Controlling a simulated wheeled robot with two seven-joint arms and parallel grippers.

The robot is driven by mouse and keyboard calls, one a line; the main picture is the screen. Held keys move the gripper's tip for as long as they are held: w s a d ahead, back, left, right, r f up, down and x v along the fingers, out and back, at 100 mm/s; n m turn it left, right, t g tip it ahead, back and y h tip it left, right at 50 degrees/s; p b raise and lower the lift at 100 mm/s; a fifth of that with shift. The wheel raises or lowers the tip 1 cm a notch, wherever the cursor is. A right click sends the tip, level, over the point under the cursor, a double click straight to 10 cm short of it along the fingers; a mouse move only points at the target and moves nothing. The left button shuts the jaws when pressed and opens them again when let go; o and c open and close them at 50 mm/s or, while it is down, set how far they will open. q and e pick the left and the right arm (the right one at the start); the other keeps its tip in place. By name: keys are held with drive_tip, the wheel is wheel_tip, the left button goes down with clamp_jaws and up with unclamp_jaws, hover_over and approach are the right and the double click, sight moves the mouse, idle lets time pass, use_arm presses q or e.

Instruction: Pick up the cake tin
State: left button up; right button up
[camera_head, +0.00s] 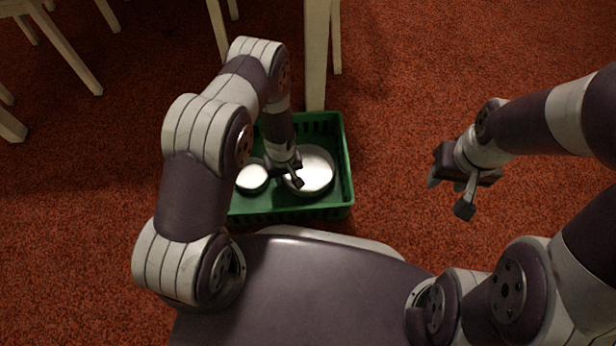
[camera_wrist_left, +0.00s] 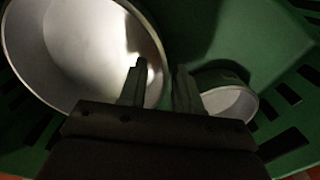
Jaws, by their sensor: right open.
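A large round pale tin (camera_head: 318,172) sits in a green crate (camera_head: 343,190) on the floor. The large tin also fills the upper left of the left wrist view (camera_wrist_left: 75,50). A smaller round tin (camera_head: 250,178) sits left of it in the crate; in the left wrist view it is at the right (camera_wrist_left: 232,102), partly behind a finger. My left gripper (camera_head: 290,177) reaches down into the crate at the large tin's left edge. Its fingers (camera_wrist_left: 161,72) are apart, one over the tin's inside and one outside its rim. My right gripper (camera_head: 449,194) is open and empty above the carpet.
The crate's slotted walls (camera_wrist_left: 285,140) surround both tins closely. A pale wooden leg (camera_head: 316,60) stands right behind the crate. Chair legs (camera_head: 65,45) stand at the upper left. The red carpet (camera_head: 400,90) is clear to the right of the crate.

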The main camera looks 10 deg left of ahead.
use_arm(q)
drive_tip(key=shift+f, duration=0.75)
drive_tip(key=shift+r, duration=0.2)
clamp_jaws()
